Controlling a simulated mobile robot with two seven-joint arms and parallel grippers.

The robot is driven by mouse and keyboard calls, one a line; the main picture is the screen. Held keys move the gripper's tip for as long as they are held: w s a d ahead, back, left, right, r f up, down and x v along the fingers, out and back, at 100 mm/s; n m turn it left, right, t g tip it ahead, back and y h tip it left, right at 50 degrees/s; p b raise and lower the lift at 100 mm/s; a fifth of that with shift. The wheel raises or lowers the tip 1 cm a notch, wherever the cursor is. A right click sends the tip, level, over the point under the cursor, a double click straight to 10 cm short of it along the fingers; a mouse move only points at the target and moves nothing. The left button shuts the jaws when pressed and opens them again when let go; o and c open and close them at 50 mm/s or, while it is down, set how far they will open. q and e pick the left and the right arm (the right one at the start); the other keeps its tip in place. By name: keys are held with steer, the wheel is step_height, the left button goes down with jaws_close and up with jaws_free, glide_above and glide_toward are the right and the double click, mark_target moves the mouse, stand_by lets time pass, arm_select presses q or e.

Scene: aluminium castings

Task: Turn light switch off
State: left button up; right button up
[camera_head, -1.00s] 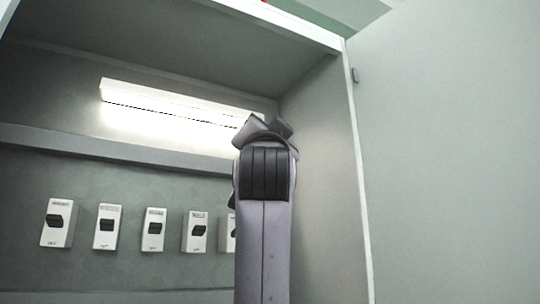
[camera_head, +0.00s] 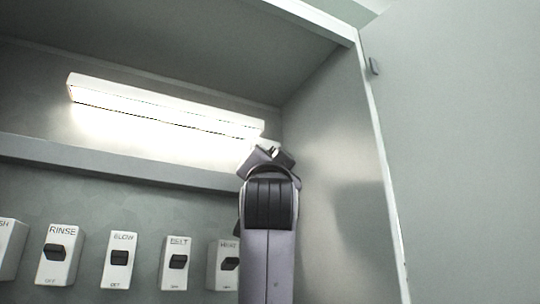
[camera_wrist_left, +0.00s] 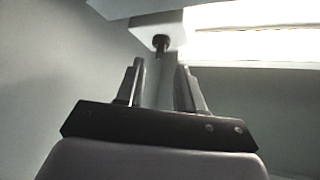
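A lit strip lamp (camera_head: 165,108) is fixed to the cabinet's back wall above a ledge; it also shows bright in the left wrist view (camera_wrist_left: 260,45). At the lamp's end a white block (camera_wrist_left: 150,28) carries a small dark knob (camera_wrist_left: 160,43). My left gripper (camera_head: 272,153) is at the lamp's right end in the head view and hides part of it. In the left wrist view its two fingers (camera_wrist_left: 160,68) are apart with nothing between them, and the knob lies just beyond the fingertips. Whether they touch it cannot be told.
Several white wall switches stand in a row below the ledge (camera_head: 120,163), among them one marked RINSE (camera_head: 57,254) and one marked BLOW (camera_head: 118,258). The cabinet's right side wall (camera_head: 335,190) is close to my left arm. A pale panel (camera_head: 460,150) is further right.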

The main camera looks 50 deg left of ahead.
arm_select(q)
steer(key=p+x, duration=0.2)
steer(key=x, duration=0.3)
steer(key=shift+a, duration=0.1)
jaws_close()
